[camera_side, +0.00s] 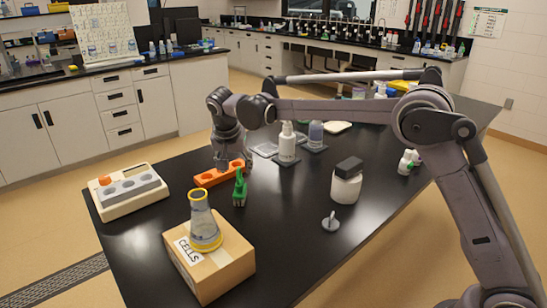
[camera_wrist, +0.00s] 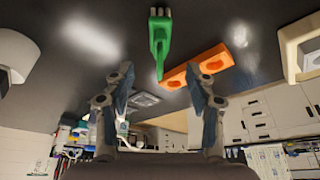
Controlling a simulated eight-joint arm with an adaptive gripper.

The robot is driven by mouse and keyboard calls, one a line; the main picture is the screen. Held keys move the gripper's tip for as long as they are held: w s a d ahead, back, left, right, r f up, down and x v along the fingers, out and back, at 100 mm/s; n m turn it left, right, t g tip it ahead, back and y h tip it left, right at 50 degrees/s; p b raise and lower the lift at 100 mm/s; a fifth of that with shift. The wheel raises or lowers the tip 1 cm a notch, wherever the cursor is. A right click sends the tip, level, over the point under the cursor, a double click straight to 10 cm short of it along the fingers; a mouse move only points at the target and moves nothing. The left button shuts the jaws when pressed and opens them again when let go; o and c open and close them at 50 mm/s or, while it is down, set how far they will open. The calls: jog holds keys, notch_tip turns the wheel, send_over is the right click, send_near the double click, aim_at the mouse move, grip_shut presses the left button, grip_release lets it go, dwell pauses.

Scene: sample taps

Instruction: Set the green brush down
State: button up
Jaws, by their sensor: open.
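The green brush (camera_side: 240,190) is on the black table, just in front of an orange block with round holes (camera_side: 212,177). In the wrist view the brush (camera_wrist: 160,38) lies top centre, its narrow end pointing down the picture towards the space between my fingers. I cannot tell whether it lies flat or is tilted. My gripper (camera_side: 233,164) is low over the table, by the orange block and behind the brush in the side view. In the wrist view my gripper (camera_wrist: 160,72) has its fingers wide apart, with nothing held between them.
A cardboard box (camera_side: 220,272) carries a yellow-rimmed flask (camera_side: 203,222) at the front. A cream tray with grey insert (camera_side: 128,190) stands left. A white bottle (camera_side: 287,145) stands behind right, and a black-lidded jar (camera_side: 346,185) farther right. Bare table (camera_side: 285,225) lies right of the brush.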

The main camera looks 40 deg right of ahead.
jog(key=s+d+r+n+t+y, duration=0.1)
jog(key=s+d+r+n, duration=0.2)
jog(key=s, duration=0.5)
jog(key=s+d+r+n+t+y, duration=0.15)
jog(key=s+r, duration=0.25)
jog(key=s, duration=0.4)
jog(key=s+d+f+n, duration=0.1)
jog(key=s+f+n, duration=0.1)
jog(key=s, duration=0.6)
jog(key=s+d+f+n+t, duration=0.1)
jog(key=s+d+f+n, duration=0.1)
jog(key=s+f, duration=0.3)
jog(key=s, duration=0.3)
jog(key=shift+s+d+y, duration=0.15)
jog(key=shift+s+y, duration=0.1)
jog(key=shift+y, duration=0.1)
jog(key=shift+n+t, duration=0.25)
